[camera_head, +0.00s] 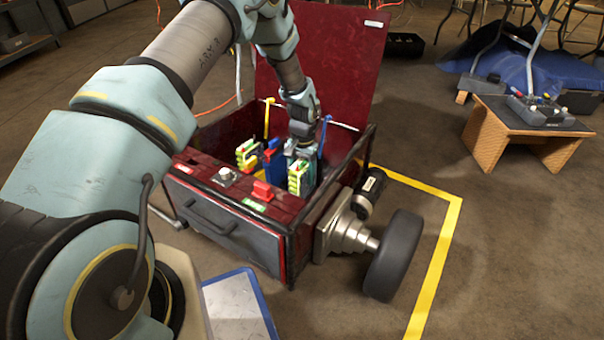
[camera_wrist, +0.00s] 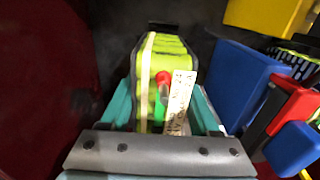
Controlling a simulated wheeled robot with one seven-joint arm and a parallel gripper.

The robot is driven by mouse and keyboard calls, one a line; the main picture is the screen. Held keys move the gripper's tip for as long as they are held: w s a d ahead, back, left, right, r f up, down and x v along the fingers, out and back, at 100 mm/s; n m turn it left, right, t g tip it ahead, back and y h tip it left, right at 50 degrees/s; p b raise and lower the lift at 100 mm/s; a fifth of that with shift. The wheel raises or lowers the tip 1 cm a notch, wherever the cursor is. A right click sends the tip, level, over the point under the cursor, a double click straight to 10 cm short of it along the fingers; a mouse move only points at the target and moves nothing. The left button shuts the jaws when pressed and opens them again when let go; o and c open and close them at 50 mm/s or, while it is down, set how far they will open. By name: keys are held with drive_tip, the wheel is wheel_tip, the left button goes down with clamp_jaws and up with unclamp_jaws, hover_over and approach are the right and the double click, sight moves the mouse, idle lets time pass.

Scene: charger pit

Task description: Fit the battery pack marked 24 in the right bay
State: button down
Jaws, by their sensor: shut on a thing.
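A yellow-green battery pack (camera_head: 297,179) with a pale strap is down inside the open red box, at its right side. My gripper (camera_head: 306,150) reaches down into the box and is shut on this pack (camera_wrist: 163,105). Whether the pack is seated in the bay is hidden. Another yellow-green pack (camera_head: 246,153) stands to the left, beyond a blue part (camera_head: 272,160).
The red box (camera_head: 285,213) has its lid (camera_head: 330,55) raised behind my arm. Its front ledge carries a red block (camera_head: 262,191) and a round button (camera_head: 225,174). In the wrist view, blue and red parts (camera_wrist: 248,85) stand close on the right. A wheel (camera_head: 394,255) stands outside.

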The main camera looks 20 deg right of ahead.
drive_tip(key=shift+f, duration=0.55)
drive_tip(key=shift+c, duration=2.1)
unclamp_jaws()
drive_tip(key=o, duration=0.4)
drive_tip(key=shift+f, duration=0.15)
wheel_tip(320, 180, up, 11)
drive_tip(key=p, duration=0.3)
drive_tip(key=shift+w+d, duration=0.1)
drive_tip(key=shift+d, duration=0.05)
